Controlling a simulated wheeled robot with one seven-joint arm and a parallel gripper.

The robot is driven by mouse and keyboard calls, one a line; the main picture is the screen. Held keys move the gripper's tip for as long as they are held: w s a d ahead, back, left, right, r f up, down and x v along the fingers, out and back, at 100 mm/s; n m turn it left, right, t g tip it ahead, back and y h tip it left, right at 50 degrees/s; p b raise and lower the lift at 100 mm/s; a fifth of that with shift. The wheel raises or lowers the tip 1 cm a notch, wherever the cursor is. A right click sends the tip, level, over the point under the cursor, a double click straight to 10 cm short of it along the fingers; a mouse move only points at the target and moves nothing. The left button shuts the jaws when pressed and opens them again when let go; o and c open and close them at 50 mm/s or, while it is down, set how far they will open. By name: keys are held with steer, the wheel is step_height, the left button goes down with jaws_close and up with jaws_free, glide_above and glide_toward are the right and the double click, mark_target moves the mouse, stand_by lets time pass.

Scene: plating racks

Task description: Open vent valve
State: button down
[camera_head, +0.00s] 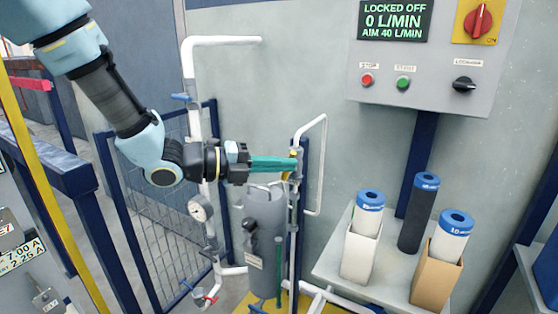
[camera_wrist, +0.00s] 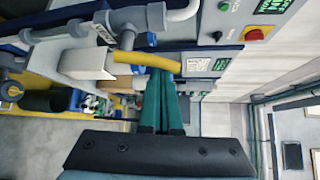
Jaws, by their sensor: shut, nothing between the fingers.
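My gripper (camera_head: 294,164) is shut and empty, its teal fingers pointing right above the grey filter housing (camera_head: 265,225). The fingertips are at a thin vertical pipe beside the housing, where a small yellow part (camera_head: 289,176), likely the vent valve's lever, shows partly behind them. In the wrist view the closed fingers (camera_wrist: 160,78) reach up to a yellow lever (camera_wrist: 145,61) that lies across their tips. I cannot tell whether they touch. A white pipe (camera_head: 319,165) loops beside it.
A control box (camera_head: 430,95) on the wall has a screen reading "LOCKED OFF, 0 L/MIN, AIM 40 L/MIN". A pressure gauge (camera_head: 200,208) and a red-handled valve (camera_head: 207,297) are on pipework at left. Blue-capped cartridges (camera_head: 418,215) stand on a shelf (camera_head: 330,262) at right.

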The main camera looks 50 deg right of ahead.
steer(key=shift+w+a+r+n+g+h+p, duration=0.1)
steer(key=shift+w+r+n+g+h+p, duration=0.05)
steer(key=shift+w+n+g+h+p, duration=0.4)
steer(key=shift+n+h, duration=0.25)
steer(key=shift+n, duration=0.1)
steer(key=shift+s+p, duration=0.15)
steer(key=shift+p, duration=0.15)
